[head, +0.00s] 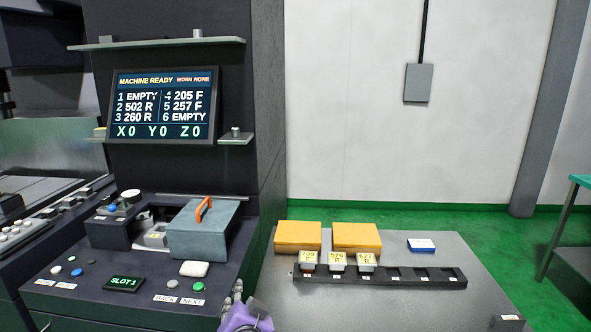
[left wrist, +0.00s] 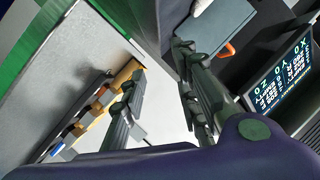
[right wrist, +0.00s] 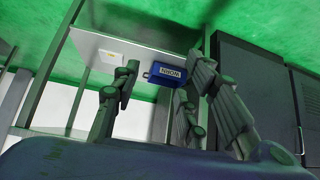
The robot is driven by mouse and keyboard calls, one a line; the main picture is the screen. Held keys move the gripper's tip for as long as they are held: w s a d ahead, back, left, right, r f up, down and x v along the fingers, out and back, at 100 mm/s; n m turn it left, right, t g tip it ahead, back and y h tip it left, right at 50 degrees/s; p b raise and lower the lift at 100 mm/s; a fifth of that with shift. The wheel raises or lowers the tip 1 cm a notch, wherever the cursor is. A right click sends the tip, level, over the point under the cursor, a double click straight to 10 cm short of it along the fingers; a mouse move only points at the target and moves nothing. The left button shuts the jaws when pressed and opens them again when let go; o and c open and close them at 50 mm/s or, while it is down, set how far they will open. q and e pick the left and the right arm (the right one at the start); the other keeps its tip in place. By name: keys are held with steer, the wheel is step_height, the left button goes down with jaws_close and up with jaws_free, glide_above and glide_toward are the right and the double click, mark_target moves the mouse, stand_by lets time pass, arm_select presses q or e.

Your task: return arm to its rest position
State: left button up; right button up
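My left gripper (head: 238,298) shows at the bottom edge of the head view, between the machine panel and the grey table, mostly cut off. In the left wrist view its fingers (left wrist: 158,62) are spread apart with nothing between them. My right gripper (right wrist: 163,68) is outside the head view. In the right wrist view its fingers are spread apart and hold nothing. A blue box (right wrist: 166,88) with a label reading WORN shows beyond the gap between them. It stands on a light grey surface (right wrist: 140,56), apart from the fingers.
The machine panel (head: 67,298) has a grey-blue box (head: 205,240) with an orange handle (head: 203,209). The display (head: 164,104) reads MACHINE READY. The grey table (head: 420,300) carries a black rack (head: 440,279) with three labelled blocks, two yellow boxes (head: 298,236) and a blue-white item (head: 421,245).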

arm_select(q)
steer(key=s+a+f+n+g+h+p, duration=0.1)
steer(key=s+f, duration=0.6)
steer(key=s, duration=0.8)
steer(key=s+a+f+n+g+h+p, duration=0.1)
steer(key=s+f, duration=0.6)
steer(key=s, duration=0.8)
steer(key=s+a+f+n+g+h+p, duration=0.1)
steer(key=s+a+f+n+g+p, duration=0.1)
steer(key=s+f, duration=0.6)
steer(key=s+a+g, duration=0.1)
steer(key=s+a, duration=0.1)
steer(key=s, duration=0.5)
steer(key=shift+a+h, duration=0.25)
steer(key=shift+h, duration=0.15)
arm_select(e)
steer(key=r, duration=0.2)
steer(key=w+r, duration=0.1)
steer(key=r, duration=0.2)
steer(key=shift+w+a, duration=0.15)
steer(key=shift+a, duration=0.05)
arm_select(q)
steer(key=shift+r, duration=0.1)
arm_select(e)
steer(key=shift+w+a+r+t, duration=0.15)
steer(key=shift+w+t, duration=0.15)
steer(key=shift+w, duration=0.25)
steer(key=shift+s, duration=0.2)
steer(key=shift+s+d, duration=0.2)
steer(key=shift+s, duration=0.2)
